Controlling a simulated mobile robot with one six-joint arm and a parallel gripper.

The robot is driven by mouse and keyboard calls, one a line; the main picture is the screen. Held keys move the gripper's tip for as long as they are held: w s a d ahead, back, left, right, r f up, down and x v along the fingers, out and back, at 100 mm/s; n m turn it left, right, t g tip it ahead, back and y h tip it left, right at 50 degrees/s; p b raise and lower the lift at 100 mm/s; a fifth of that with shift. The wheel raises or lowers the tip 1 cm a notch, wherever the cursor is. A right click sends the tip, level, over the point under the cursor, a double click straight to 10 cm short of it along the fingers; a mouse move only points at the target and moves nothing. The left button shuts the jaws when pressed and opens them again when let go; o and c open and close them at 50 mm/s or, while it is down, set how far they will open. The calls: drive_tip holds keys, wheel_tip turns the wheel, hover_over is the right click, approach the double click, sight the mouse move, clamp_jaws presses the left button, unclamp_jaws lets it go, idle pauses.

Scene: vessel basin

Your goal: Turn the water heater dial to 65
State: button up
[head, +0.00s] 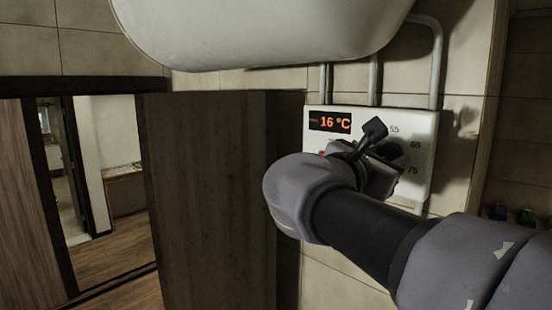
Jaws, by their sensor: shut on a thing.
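The water heater's control panel (423,135) is a white box on the tiled wall, in the right half of the head view. Its display (330,122) reads 16 °C in orange. The marks 55, 65 and 75 show along the panel's right side; the first is partly covered. My gripper (378,145) is in front of the panel, at the dial's place, with dark fingers against it. It is shut on the dial, which is mostly hidden behind the fingers and wrist. The dial's pointer and exact setting cannot be seen.
The white heater tank (260,30) hangs above the panel, with pipes (436,65) running down to it. A dark wooden panel (210,200) stands to the left. A doorway or mirror (110,180) is farther left. Small bottles (526,216) sit at the far right.

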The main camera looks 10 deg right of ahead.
drive_tip(key=m+b, duration=0.1)
drive_tip(key=b, duration=0.1)
drive_tip(key=m+b, duration=0.1)
drive_tip(key=m, duration=0.1)
drive_tip(key=shift+f+b, duration=0.3)
drive_tip(key=shift+b, duration=0.1)
drive_tip(key=m+b, duration=0.5)
drive_tip(key=m, duration=0.1)
drive_tip(key=m+b, duration=0.3)
drive_tip(key=shift+m, duration=0.3)
drive_tip(key=m+b, duration=0.3)
drive_tip(key=m, duration=0.1)
drive_tip(key=m+b, duration=0.2)
drive_tip(key=m, duration=0.3)
drive_tip(key=shift+b, duration=0.35)
drive_tip(key=shift+m+b, duration=2.3)
drive_tip(key=shift+m, duration=4.4)
